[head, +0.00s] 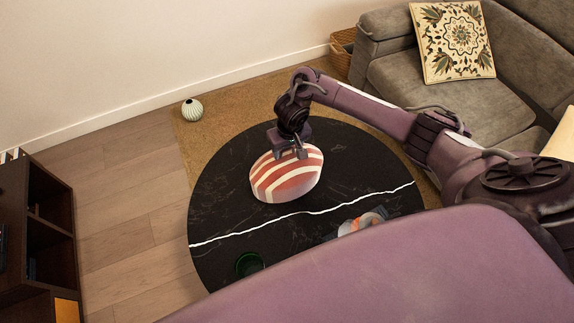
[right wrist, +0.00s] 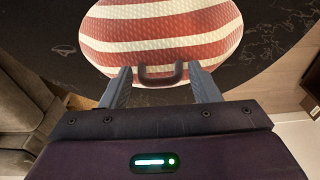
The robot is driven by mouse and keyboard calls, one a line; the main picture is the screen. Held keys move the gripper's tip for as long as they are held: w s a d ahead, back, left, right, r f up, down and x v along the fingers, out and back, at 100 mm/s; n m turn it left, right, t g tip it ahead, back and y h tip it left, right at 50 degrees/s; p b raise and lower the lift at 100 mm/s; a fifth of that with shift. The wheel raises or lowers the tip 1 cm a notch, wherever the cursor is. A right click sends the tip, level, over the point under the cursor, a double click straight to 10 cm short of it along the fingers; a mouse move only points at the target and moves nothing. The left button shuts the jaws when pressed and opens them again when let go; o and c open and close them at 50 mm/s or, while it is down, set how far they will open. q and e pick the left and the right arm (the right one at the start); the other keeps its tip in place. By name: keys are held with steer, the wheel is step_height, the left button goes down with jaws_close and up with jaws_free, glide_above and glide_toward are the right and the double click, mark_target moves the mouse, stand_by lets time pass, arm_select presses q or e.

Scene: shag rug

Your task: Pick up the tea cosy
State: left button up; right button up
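The tea cosy (head: 287,178) is a red and cream striped dome on the round black table (head: 220,205). In the right wrist view the striped cosy (right wrist: 160,40) fills the top middle, with a dark loop handle (right wrist: 160,82) on its near side. My right gripper (head: 290,150) is over the far upper part of the cosy. In the right wrist view its two fingers (right wrist: 161,84) are apart, one on each side of the loop, with gaps between. Whether the fingertips touch the cosy's cloth I cannot tell. My left gripper is not in view.
An orange and grey object (head: 362,221) and a dark green round item (head: 249,264) are on the table's near side. A grey sofa (head: 430,80) stands at the upper right. A ribbed vase (head: 192,110) stands on the floor. The table's left side is clear.

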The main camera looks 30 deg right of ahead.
steer(key=c, duration=1)
steer(key=shift+o, duration=0.2)
